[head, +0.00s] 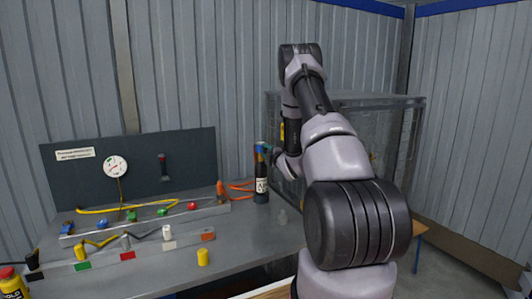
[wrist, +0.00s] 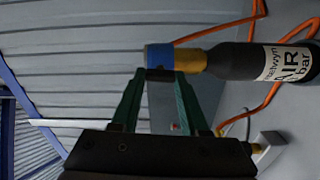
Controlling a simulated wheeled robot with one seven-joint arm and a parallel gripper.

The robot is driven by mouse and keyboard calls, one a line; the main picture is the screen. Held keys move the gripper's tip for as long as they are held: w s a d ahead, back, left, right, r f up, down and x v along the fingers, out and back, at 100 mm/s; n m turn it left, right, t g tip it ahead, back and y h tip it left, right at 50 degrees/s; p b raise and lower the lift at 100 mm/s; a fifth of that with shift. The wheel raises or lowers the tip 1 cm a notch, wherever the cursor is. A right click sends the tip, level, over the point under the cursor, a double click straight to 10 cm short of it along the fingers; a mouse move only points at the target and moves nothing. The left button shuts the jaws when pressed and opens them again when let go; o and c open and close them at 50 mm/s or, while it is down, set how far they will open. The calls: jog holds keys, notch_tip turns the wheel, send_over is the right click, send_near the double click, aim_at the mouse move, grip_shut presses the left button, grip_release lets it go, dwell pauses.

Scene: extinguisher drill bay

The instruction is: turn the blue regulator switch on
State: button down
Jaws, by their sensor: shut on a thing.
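The blue regulator switch (wrist: 158,58) is a blue cap-like part on the brass neck (wrist: 191,60) of a dark air bottle (wrist: 240,61) with a white label. The bottle lies sideways in the wrist view; in the head view the bottle (head: 262,185) stands upright on the bench, with the blue switch (head: 260,146) on top. My gripper (wrist: 160,76) has its green fingers closed in at the blue switch. A small dark part shows between the fingertips. The exact contact is partly hidden by the fingers.
A grey bench (head: 245,237) carries a rail of coloured taps (head: 133,214), a yellow cylinder (head: 203,257) and an orange hose (head: 240,185). A dark panel with a gauge (head: 116,166) stands behind. A mesh cage (head: 350,100) is behind my arm.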

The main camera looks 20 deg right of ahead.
jog(key=shift+n, duration=0.5)
jog(key=shift+c, duration=2)
grip_release()
jog(key=shift+s, duration=0.15)
jog(key=s, duration=1)
jog(key=shift+s+d, duration=0.2)
jog(key=shift+s, duration=0.1)
